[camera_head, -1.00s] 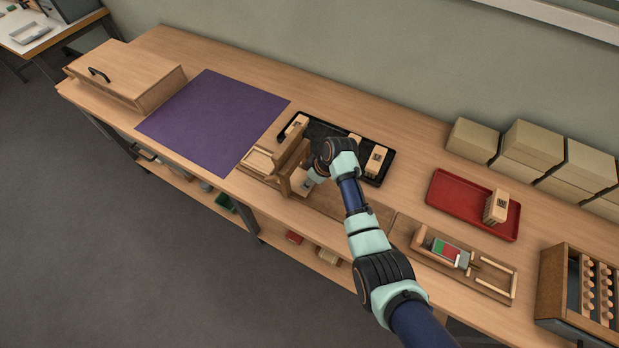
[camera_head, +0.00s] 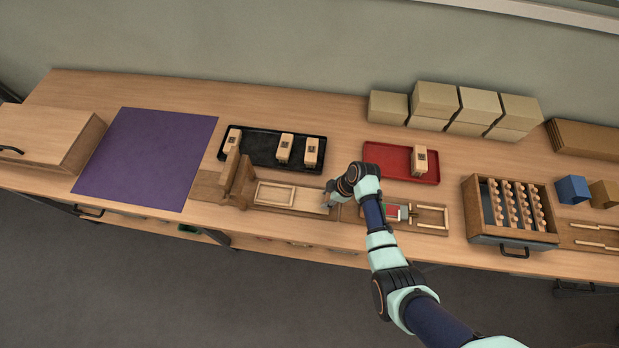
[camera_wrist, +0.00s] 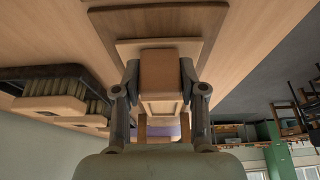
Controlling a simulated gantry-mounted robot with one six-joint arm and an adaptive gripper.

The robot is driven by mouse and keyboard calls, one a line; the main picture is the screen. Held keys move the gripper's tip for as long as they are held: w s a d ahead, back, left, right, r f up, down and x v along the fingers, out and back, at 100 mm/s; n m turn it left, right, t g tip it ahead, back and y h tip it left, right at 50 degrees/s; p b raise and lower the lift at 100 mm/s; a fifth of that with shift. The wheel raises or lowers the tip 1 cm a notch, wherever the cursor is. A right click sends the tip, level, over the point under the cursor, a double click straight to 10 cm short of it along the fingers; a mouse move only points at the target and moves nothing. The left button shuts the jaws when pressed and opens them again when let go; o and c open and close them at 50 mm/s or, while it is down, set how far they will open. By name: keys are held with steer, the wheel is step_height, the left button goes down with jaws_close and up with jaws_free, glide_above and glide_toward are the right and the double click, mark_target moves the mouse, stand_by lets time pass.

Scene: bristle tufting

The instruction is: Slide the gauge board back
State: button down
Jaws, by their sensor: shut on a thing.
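The gauge board (camera_head: 308,198) is a flat pale wooden board with a raised rectangular frame. It lies on a brown wooden base on the bench, to the right of an upright wooden stand (camera_head: 241,182). My gripper (camera_head: 332,193) is at the board's right end. In the wrist view, the two fingers of my gripper (camera_wrist: 160,72) are shut on a brown block (camera_wrist: 159,66) on the board, one finger on each side. The board (camera_wrist: 126,48) shows around the block there, with part of the frame below it. My wrist hides some of the board's right end in the head view.
A black tray (camera_head: 262,160) with several bristled wooden blocks stands behind the board. A red tray (camera_head: 385,157) holds one such block. A wooden fixture (camera_head: 432,221) lies just right of my gripper. A purple mat (camera_head: 146,160) at the left is clear.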

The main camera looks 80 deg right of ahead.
steer(key=shift+s+d, duration=0.1)
steer(key=shift+s, duration=1.1)
steer(key=c, duration=0.6)
jaws_free()
steer(key=shift+c, duration=0.2)
steer(key=v, duration=1.2)
